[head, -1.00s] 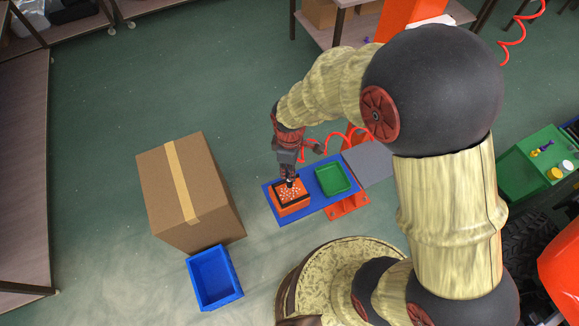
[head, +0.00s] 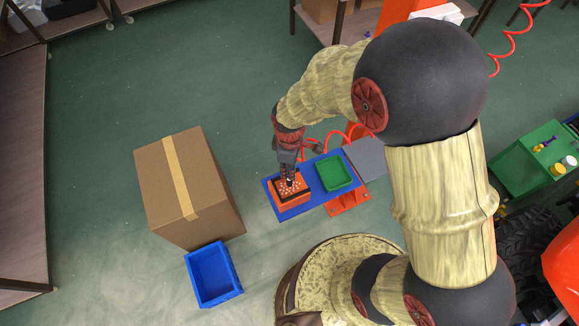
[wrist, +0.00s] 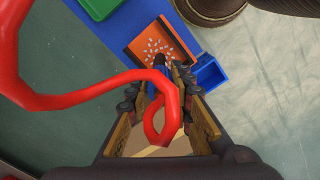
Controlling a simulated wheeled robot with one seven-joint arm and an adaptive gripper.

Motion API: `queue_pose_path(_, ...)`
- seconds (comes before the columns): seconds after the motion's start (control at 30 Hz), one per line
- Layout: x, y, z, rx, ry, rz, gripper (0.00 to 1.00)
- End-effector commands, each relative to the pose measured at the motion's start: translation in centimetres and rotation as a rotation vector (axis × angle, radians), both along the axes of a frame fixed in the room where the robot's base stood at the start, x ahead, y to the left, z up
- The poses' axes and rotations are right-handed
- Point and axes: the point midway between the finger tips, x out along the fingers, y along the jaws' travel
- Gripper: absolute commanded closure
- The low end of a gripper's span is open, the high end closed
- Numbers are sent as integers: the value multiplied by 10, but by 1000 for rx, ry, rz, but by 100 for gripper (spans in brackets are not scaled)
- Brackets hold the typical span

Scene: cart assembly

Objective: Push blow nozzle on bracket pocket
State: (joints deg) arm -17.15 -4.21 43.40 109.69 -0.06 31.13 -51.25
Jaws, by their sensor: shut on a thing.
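My gripper (head: 290,182) points down over an orange box with white specks (head: 279,200) at the left end of the blue board. The wrist view shows my gripper (wrist: 164,68) closed around a small dark and blue piece, apparently the blow nozzle (wrist: 159,61). The fingers hide most of it. A red coiled hose (wrist: 75,96) loops across the wrist view between the fingers. The specked orange box (wrist: 168,38) lies just beyond the fingertips; I cannot tell whether the nozzle touches it. An orange bracket (head: 349,202) shows at the board's front edge; no pocket can be made out.
A green tray (head: 334,173) sits on the blue board (head: 300,211), right of the orange box. A cardboard box (head: 190,190) and a blue bin (head: 213,275) stand on the floor at left. A green cart (head: 520,175) with small parts is at right.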

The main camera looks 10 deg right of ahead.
Motion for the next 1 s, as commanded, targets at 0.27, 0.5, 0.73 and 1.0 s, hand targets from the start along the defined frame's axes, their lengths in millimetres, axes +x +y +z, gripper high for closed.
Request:
queue_pose_path(0.27,0,0,0,1,-1,0,100)
queue_pose_path(0.5,0,0,-4,1,-1,0,100)
queue_pose_path(0.73,0,0,-8,1,-1,0,100)
queue_pose_path(1.0,0,0,-13,1,-1,0,100)
